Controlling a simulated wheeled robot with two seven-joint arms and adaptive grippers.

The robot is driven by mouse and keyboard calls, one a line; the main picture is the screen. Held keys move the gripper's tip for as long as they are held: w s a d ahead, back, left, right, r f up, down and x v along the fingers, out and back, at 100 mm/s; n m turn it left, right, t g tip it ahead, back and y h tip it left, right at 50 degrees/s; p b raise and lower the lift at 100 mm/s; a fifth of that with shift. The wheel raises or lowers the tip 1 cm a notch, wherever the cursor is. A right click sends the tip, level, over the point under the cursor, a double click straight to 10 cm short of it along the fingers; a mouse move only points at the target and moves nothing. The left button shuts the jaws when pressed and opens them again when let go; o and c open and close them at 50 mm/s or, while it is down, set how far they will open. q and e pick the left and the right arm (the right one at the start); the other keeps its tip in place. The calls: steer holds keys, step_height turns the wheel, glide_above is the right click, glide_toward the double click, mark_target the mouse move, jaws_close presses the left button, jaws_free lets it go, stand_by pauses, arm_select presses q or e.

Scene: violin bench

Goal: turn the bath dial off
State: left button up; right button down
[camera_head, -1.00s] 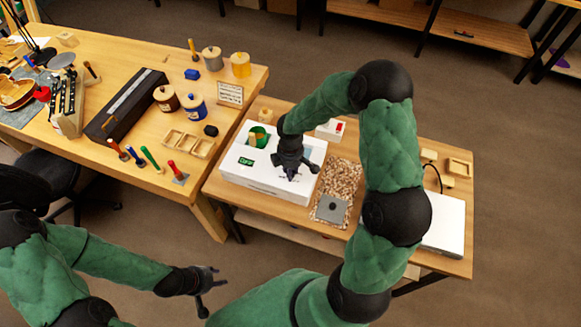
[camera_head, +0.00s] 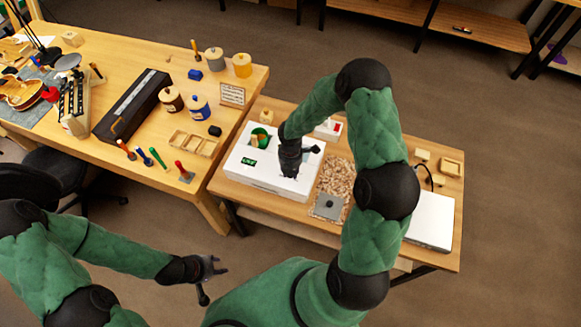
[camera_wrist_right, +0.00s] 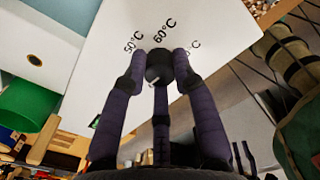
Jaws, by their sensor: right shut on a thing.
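The bath is a white box (camera_head: 250,174) on the small wooden table, with a green display on its front left and an opening with a green pot at its back left. In the right wrist view its white face (camera_wrist_right: 115,30) carries the marks 50°C, 60°C and a partly hidden one. The dark dial (camera_wrist_right: 159,66) with a pale pointer mark sits below the 60°C mark. My right gripper (camera_wrist_right: 157,78) is shut on the dial, its fingers around it; in the head view the gripper (camera_head: 290,172) hides the dial. My left gripper (camera_head: 216,268) is open and empty, away from both tables.
A cork-like mat (camera_head: 335,176) with a grey plate (camera_head: 328,206) lies right of the bath. A white slab (camera_head: 430,222) lies further right. The large bench (camera_head: 150,70) at left holds jars, handled tools and a long dark box.

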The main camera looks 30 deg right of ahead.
steer(key=n+p, duration=0.3)
steer(key=n, duration=0.1)
steer(key=shift+r, duration=0.15)
steer(key=shift+n+p, duration=0.75)
steer(key=shift+n, duration=0.75)
steer(key=c, duration=1)
jaws_free()
step_height(320, 180, up, 12)
steer(key=shift+f, duration=0.15)
